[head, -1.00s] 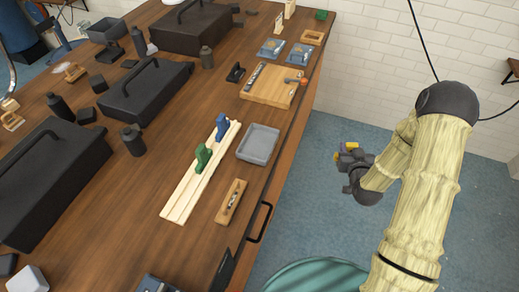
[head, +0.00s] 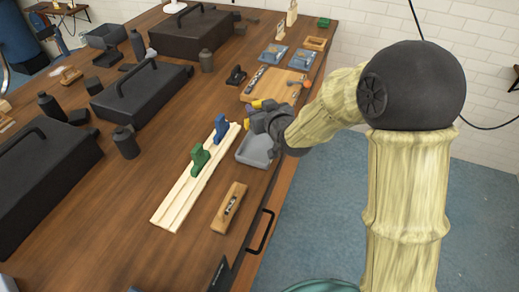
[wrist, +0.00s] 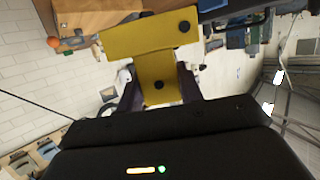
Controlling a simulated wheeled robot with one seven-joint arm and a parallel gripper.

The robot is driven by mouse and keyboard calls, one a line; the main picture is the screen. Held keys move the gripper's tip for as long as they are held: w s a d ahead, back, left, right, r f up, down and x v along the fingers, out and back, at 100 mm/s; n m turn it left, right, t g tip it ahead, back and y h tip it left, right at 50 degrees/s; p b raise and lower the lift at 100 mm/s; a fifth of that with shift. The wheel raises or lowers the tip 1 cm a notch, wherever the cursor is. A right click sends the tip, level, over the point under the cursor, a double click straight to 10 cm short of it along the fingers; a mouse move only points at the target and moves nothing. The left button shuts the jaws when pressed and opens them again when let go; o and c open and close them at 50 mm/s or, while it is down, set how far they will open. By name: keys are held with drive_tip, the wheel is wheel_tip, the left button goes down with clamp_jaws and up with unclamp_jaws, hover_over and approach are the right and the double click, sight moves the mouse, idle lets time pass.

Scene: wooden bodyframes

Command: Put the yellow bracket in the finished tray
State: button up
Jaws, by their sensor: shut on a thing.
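My gripper (head: 257,114) is shut on the yellow bracket (head: 268,104) and holds it up over the right side of the bench. The bracket fills the upper middle of the wrist view (wrist: 150,42), a flat yellow piece with a wide end and dark holes, between the dark fingers. A shallow grey tray (head: 251,154), the only tray of this kind in view, lies on the bench just below my gripper in the head view. My wrist hides part of it, and the part that shows is empty.
A pale grooved rail (head: 178,205) with green (head: 199,157) and blue (head: 221,128) upright pieces lies left of the tray. A wooden block (head: 229,207) sits nearer. A wooden board (head: 284,84) lies beyond. Black toolboxes (head: 140,92) and bottles stand left.

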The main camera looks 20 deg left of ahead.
wheel_tip(320, 180, down, 6)
drive_tip(key=shift+r, duration=0.1)
idle(0.4)
drive_tip(key=shift+f+p, duration=0.35)
drive_tip(key=shift+f, duration=1.7)
drive_tip(key=shift+f, duration=0.2)
drive_tip(key=o, duration=1.1)
drive_tip(key=shift+r, duration=0.15)
drive_tip(key=b+v, duration=0.2)
drive_tip(key=v, duration=1)
drive_tip(key=shift+s, duration=0.1)
